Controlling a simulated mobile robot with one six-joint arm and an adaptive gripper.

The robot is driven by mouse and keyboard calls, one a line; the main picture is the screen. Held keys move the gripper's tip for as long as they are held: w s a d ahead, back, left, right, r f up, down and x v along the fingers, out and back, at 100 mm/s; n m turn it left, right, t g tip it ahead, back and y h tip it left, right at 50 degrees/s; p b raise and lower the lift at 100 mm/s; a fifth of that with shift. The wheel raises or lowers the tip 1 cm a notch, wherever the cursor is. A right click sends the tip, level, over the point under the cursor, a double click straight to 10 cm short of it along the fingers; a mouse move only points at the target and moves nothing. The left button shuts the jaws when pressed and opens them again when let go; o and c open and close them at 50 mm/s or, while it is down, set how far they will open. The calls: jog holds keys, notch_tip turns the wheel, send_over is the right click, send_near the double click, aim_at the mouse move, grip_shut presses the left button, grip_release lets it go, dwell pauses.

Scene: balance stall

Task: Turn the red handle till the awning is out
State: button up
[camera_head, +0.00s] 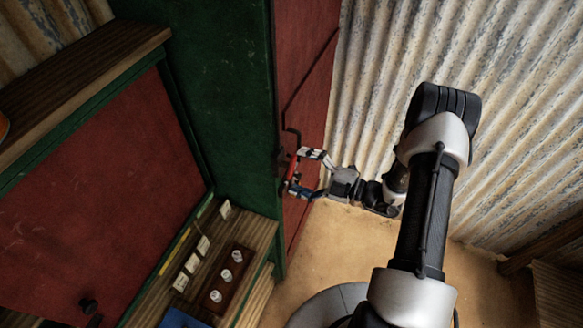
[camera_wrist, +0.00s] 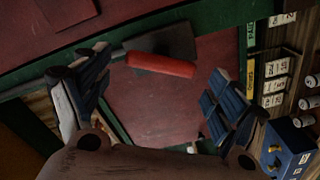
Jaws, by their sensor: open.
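The red handle (camera_wrist: 161,65) shows between the open fingers of my gripper (camera_wrist: 155,95) in the wrist view, nearer the left finger and beyond the fingertips' middle. In the head view the handle (camera_head: 292,166) is a small red grip on a dark crank at the edge of the red panel (camera_head: 305,90). My gripper (camera_head: 308,172) reaches it from the right with its fingers spread, one above and one below. I cannot tell whether a finger touches it. The awning cannot be made out in either view.
A green post (camera_head: 215,110) stands left of the handle. A wooden counter (camera_head: 262,235) below it bears a dark rack (camera_head: 238,262) with several pale weights, and small cards. A corrugated metal wall (camera_head: 385,60) stands behind my arm. Sandy floor (camera_head: 345,245) lies open below.

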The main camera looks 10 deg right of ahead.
jog(key=v, duration=0.9)
jog(key=s+a+r+n+g+h+b, duration=0.15)
jog(key=s+a+n+g+b, duration=0.4)
jog(key=n, duration=0.65)
jog(key=s+a+r+n+g+h+b, duration=0.15)
jog(key=s+a+n+g+b, duration=0.4)
jog(key=n, duration=0.65)
jog(key=s+d+f+n+t+h+b, duration=0.1)
jog(key=s+f+n+t+h+b, duration=0.1)
jog(key=s+n+h+b, duration=0.2)
jog(key=s+d+f+n+t+h+b, duration=0.1)
jog(key=s+f+n+t+h+b, duration=0.2)
jog(key=n+b, duration=0.8)
jog(key=s+n+h, duration=0.2)
jog(key=n+h, duration=0.2)
jog(key=n, duration=0.6)
jog(key=shift+s+d+h+b, duration=0.15)
jog(key=shift+d+h+b, duration=0.1)
jog(key=shift+h+b, duration=0.05)
